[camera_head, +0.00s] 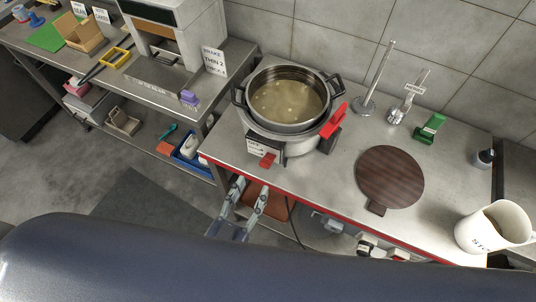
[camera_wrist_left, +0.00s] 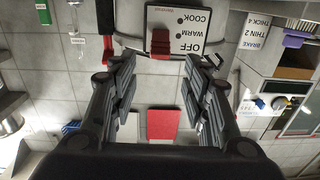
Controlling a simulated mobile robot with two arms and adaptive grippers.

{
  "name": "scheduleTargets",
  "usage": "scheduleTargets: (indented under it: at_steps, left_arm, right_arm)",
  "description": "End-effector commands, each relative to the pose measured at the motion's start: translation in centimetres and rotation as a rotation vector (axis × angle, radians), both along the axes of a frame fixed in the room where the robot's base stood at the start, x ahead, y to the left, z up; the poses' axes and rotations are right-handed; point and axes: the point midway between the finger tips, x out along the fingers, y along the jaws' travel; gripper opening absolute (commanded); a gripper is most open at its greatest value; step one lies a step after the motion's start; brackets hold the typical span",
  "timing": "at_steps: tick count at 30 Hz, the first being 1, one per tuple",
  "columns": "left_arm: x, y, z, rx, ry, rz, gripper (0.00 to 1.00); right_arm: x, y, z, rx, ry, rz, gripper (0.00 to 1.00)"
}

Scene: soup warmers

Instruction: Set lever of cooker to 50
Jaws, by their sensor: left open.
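The cooker (camera_head: 283,147) stands on the steel counter with a large pot of soup (camera_head: 288,100) in it. Its red lever (camera_head: 267,160) sticks out at the front low side, beside a white label. In the left wrist view the red lever (camera_wrist_left: 160,40) lies against the label (camera_wrist_left: 190,22) reading COOK, WARM and OFF. My left gripper (camera_head: 251,187) is open and empty, just in front of and below the lever. In the left wrist view its fingers (camera_wrist_left: 160,62) stand on either side of the lever's line, apart from it. My right gripper is not in view.
A red handle (camera_head: 335,120) is at the cooker's right side. A brown round board (camera_head: 390,177), a green object (camera_head: 430,127) and a white mug (camera_head: 493,228) stand to the right. A second counter (camera_head: 150,82) is at left. A red edge (camera_head: 335,222) runs along the counter front.

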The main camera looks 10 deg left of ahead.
Motion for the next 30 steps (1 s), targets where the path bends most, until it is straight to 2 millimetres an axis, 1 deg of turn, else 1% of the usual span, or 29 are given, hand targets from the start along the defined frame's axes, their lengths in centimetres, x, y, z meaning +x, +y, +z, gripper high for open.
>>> scheduleTargets:
  at_steps: [3,6,12,15,21,29,30]
  left_arm:
    - [2.0,-0.6,0.3,-0.001,-0.003,0.000,0.43]
    - [3.8,-1.1,0.4,-0.001,-0.003,0.001,0.43]
    - [7.0,-2.1,0.2,0.000,0.000,0.000,0.43]
    - [8.2,-2.4,0.1,0.000,0.001,0.000,0.43]
    - [9.3,-2.7,0.0,0.001,0.003,0.000,0.43]
    - [9.4,-2.7,-0.1,0.000,0.003,0.000,0.43]
    - [9.4,-2.7,-0.1,0.000,0.003,0.000,0.39]
  right_arm:
    - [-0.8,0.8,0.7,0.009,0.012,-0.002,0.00]
    - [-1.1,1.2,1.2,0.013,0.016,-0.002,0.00]
    - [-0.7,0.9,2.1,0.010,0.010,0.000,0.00]
    - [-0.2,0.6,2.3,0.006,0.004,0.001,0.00]
    - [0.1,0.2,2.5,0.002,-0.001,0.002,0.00]
    - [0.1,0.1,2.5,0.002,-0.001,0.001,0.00]
    - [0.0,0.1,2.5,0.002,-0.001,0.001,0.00]
